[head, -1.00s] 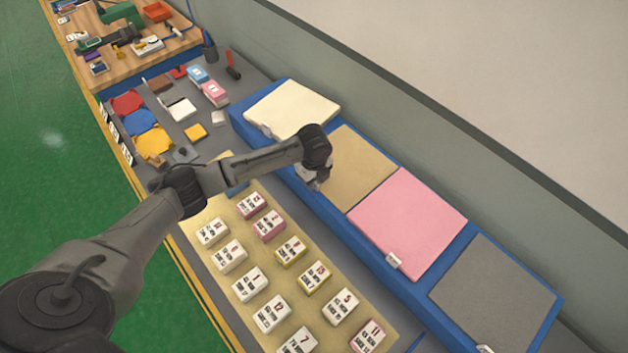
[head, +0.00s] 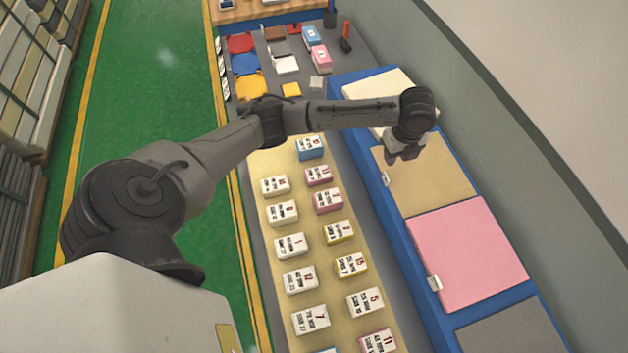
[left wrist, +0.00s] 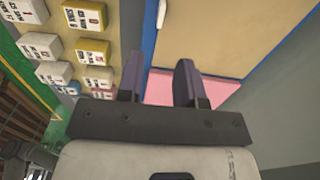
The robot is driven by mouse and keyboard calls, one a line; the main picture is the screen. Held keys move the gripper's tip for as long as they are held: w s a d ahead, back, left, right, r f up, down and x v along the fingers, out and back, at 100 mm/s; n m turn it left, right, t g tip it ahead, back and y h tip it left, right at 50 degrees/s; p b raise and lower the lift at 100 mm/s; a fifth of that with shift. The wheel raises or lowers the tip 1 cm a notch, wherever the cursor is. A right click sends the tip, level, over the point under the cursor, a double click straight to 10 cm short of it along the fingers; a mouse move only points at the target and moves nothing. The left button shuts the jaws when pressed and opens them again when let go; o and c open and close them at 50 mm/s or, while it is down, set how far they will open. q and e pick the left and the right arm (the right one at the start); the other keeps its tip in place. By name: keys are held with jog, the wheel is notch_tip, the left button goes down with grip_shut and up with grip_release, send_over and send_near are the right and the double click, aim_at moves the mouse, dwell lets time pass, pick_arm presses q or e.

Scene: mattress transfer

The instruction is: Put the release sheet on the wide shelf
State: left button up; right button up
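A flat tan sheet (head: 432,183) lies on a long blue shelf (head: 396,233) along the wall, between a thicker cream slab and a pink one. No label shows which piece is the release sheet. My left gripper (head: 403,154) is above the tan sheet's upper left part, pointing down. In the left wrist view, its two fingers (left wrist: 160,84) are apart with nothing between them. The tan sheet (left wrist: 225,30) fills the top of that view, with a white tab (left wrist: 162,14) at its edge. My right gripper is in neither view.
The cream slab (head: 370,84), the pink slab (head: 472,255) and a grey sheet (head: 515,335) share the shelf. Several numbered boxes stand on a beige mat (head: 262,160) left of it. Coloured cloths (head: 245,63) lie farther back. The green floor (head: 140,110) is clear at left.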

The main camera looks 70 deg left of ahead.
pick_arm(q)
jog(key=s+d+f+n+t+h, duration=0.15)
jog(key=s+d+f+n, duration=0.35)
jog(key=s+d+f, duration=0.7)
jog(key=s+n, duration=0.2)
jog(key=s, duration=0.1)
jog(key=s+d+n, duration=0.1)
jog(key=s+n, duration=0.1)
jog(key=s, duration=0.1)
jog(key=s+d+n+t, duration=0.1)
jog(key=s, duration=0.2)
jog(key=shift+s+n+h, duration=0.25)
jog(key=shift+s+n, duration=0.15)
jog(key=s+a+r+n+y, duration=0.1)
jog(key=s+a+n, duration=0.2)
jog(key=s+n, duration=0.3)
jog(key=s+t, duration=0.1)
jog(key=s, duration=0.2)
jog(key=shift+a+r+n+y, duration=0.15)
jog(key=shift+n+y, duration=0.15)
jog(key=shift+y, duration=0.1)
